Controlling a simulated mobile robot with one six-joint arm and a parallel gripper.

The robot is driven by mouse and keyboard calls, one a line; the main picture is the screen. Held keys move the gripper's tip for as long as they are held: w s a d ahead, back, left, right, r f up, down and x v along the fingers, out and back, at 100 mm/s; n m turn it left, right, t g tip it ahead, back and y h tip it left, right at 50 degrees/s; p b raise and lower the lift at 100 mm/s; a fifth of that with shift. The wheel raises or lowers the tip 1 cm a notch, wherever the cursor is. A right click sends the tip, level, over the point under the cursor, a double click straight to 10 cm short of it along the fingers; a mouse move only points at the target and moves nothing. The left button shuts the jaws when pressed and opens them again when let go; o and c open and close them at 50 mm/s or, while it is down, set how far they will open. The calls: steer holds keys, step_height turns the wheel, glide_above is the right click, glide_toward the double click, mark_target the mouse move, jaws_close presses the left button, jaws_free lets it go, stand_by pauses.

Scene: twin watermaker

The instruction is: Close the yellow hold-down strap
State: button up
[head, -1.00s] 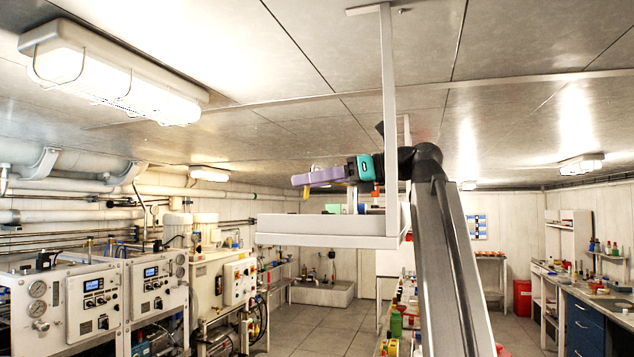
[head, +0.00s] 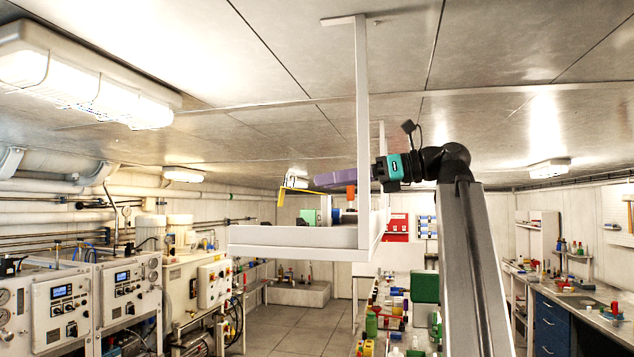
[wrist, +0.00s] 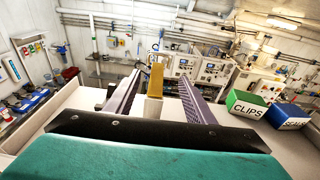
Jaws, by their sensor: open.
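The yellow hold-down strap (head: 281,196) shows above the raised white shelf, with a hanging end at the left and a thin bar running right toward my gripper. In the wrist view the yellow strap (wrist: 156,80) appears between my finger lines, above a pale block (wrist: 153,108). My gripper (head: 318,182) has purple fingers and a teal body; it points left over the shelf. Its fingers (wrist: 160,75) are apart, with nothing visibly clamped. I cannot tell whether the fingers touch the strap or how it is fastened.
The white shelf (head: 290,236) hangs from a pale post (head: 363,110) close to my arm. A green CLIPS bin (wrist: 245,108) and a blue bin (wrist: 285,117) stand on the right in the wrist view. An orange piece (head: 351,192) stands just below my fingers.

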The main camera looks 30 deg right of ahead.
steer(key=shift+v, duration=1.55)
steer(key=shift+c, duration=0.3)
